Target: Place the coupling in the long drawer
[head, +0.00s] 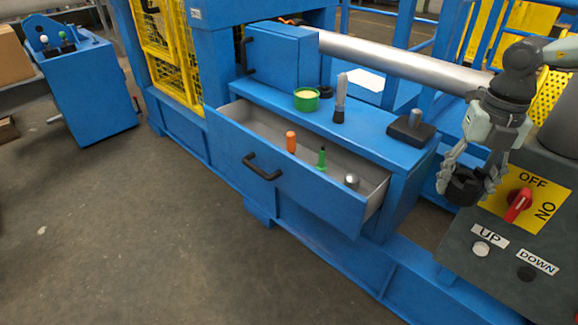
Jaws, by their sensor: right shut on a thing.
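The long drawer (270,172) is a blue-fronted drawer with a black handle, pulled open under the blue bench. Inside it are an orange-handled tool (291,142), a green-handled tool (322,158) and a short metal cylinder (351,181). My right gripper (472,180) is shut on a dark, round part (463,188), which looks like the coupling. It is held in the air to the right of the drawer, in front of the control panel. The fingers hide some of the part. My left gripper is not in view.
On the bench top stand a green tub (306,100), an upright grey-bladed item (340,99) and a black block with a metal stub (411,130). A blue cabinet (283,59) is behind. The control panel (487,222) with a red switch is close by the gripper. The drawer's left part looks empty.

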